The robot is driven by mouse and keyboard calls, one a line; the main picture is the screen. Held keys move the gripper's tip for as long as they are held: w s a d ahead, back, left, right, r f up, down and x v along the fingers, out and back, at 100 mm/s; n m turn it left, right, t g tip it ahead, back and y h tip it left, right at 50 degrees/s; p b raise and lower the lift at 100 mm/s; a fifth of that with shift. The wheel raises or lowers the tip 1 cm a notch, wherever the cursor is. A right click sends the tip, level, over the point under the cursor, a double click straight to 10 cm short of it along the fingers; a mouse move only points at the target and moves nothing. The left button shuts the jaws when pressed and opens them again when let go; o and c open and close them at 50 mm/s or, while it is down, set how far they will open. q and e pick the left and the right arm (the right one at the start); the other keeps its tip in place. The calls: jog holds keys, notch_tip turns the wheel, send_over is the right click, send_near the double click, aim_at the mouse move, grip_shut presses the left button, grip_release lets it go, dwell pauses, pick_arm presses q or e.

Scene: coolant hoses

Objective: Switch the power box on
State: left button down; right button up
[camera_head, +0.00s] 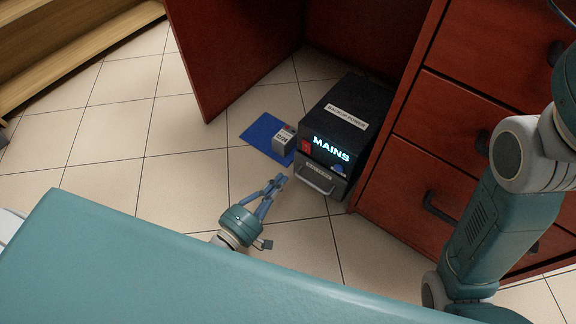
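The power box (363,103) is a black box labelled "BACKUP POWER", standing on the floor between dark red cabinet panels. Its front has a lit display reading "MAINS" (331,148), a small red switch (306,146) and a blue part (338,169). A grey front panel with a bar handle (316,184) sits below. My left gripper (279,181) is in front of the box, left of the handle and apart from it. Its fingers converge with the tips together, and nothing shows between them. My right gripper is out of view; only my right arm shows.
A small grey labelled block (283,140) sits on a blue mat (259,134) left of the box. An open red door (232,50) stands behind it. Red drawers (440,150) with dark handles are on the right. Tiled floor (120,130) at left is clear.

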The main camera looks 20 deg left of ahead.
pick_arm(q)
jog(key=v, duration=0.3)
jog(key=shift+s+a+f+p, duration=0.1)
jog(key=shift+s+p, duration=0.2)
jog(key=shift+p, duration=0.05)
jog(key=shift+s, duration=0.1)
